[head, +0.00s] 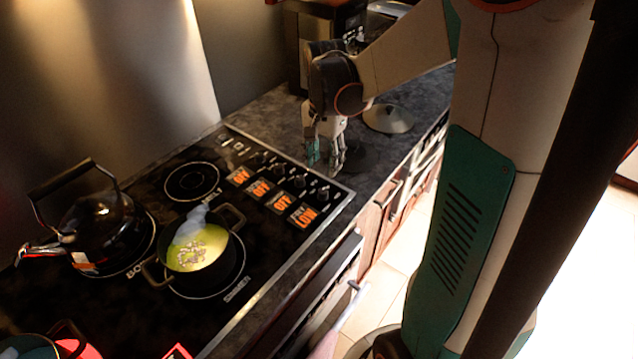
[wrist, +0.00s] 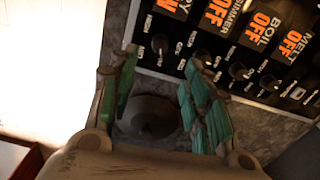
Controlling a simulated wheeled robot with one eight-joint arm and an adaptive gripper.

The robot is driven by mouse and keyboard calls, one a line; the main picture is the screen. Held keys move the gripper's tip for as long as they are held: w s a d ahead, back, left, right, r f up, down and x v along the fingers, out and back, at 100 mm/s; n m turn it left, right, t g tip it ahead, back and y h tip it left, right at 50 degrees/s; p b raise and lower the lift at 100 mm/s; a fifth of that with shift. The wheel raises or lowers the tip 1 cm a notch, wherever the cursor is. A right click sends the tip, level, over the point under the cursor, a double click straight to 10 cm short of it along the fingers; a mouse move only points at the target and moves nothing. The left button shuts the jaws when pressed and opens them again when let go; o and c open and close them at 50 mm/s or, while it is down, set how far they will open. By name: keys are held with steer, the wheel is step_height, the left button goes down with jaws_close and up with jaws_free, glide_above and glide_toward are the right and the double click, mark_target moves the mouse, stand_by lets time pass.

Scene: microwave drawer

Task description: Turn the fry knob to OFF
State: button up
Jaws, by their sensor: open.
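The fry knob (head: 323,193) is a small dark knob at the right end of the cooktop's knob row. Beside it, the fry display (head: 303,215) shows LOW in orange. In the wrist view, the fry knob (wrist: 160,45) stands just beyond the space between the fingertips, and only part of its display (wrist: 168,5) shows. My gripper (head: 325,166), with green finger pads, is open and empty above the counter beside the knob row. Its fingers (wrist: 160,78) also show in the wrist view, apart from the knob.
The simmer knob (wrist: 203,57) stands close beside the fry knob, near one finger; its display reads OFF. A pot (head: 205,250) with yellow-green contents and a kettle (head: 95,230) stand on the cooktop. A round metal lid (head: 388,118) lies on the counter behind my gripper.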

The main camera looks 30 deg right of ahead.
mark_target(323, 191)
step_height(323, 191, down, 10)
steer(key=b, duration=0.3)
steer(key=shift+f, duration=0.2)
steer(key=shift+c, duration=0.5)
jaws_close()
